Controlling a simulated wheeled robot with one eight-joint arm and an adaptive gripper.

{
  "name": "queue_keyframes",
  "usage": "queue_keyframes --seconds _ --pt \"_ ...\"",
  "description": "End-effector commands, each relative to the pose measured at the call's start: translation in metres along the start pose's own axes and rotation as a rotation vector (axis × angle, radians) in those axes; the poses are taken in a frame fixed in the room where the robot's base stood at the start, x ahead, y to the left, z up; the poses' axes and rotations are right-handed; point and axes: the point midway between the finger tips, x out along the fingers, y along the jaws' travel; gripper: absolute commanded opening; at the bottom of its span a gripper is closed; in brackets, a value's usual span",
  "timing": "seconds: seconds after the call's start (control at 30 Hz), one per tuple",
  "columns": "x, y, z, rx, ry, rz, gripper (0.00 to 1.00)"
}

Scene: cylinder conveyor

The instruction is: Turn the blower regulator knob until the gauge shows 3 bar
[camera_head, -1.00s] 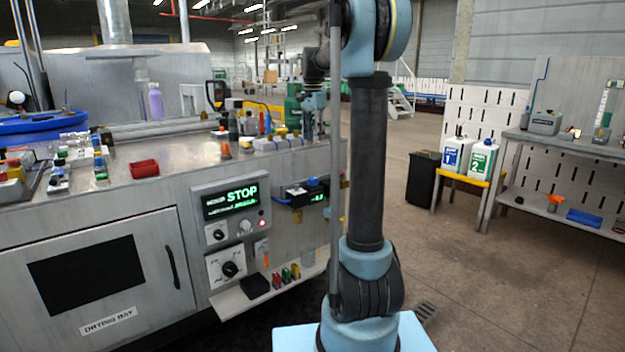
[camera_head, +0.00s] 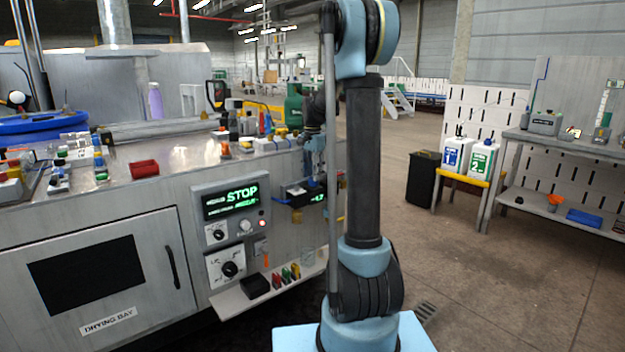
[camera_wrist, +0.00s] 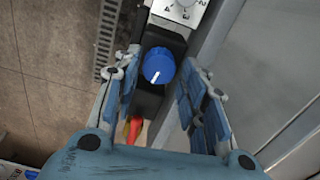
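A blue regulator knob (camera_wrist: 158,66) with a white pointer line sits on a black body (camera_wrist: 152,101) in the wrist view. My gripper (camera_wrist: 160,88) is open, its blue-padded fingers on either side of the knob with gaps visible. At the top edge is a white dial face (camera_wrist: 182,9) with printed numerals, partly cut off; its reading cannot be told. In the head view my gripper (camera_head: 316,165) hangs just above the dark regulator unit (camera_head: 296,194) on the bench front. A small green readout (camera_head: 318,197) there is too small to read surely.
The control panel (camera_head: 228,211) showing STOP is left of the regulator. Below it, a shelf (camera_head: 232,300) carries a black block (camera_head: 256,285) and small coloured items. A red tray (camera_head: 144,169) and bottles stand on the bench top. Open floor lies to the right.

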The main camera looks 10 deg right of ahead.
Motion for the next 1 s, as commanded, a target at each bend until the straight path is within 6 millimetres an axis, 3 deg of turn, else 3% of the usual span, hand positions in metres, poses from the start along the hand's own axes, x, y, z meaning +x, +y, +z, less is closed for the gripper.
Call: queue_keyframes --seconds 0.2,0.53,0.57,0.7,1.0 --pt "0.018 0.000 0.000 0.000 0.000 0.000 0.39" --pt "0.021 0.000 0.000 0.000 0.000 0.000 0.39" --pt "0.021 0.000 0.000 0.000 0.000 0.000 0.37" --pt "0.021 0.000 0.000 0.000 0.000 0.000 0.07" --pt "0.021 -0.001 0.000 -0.019 0.000 -0.001 0.07"
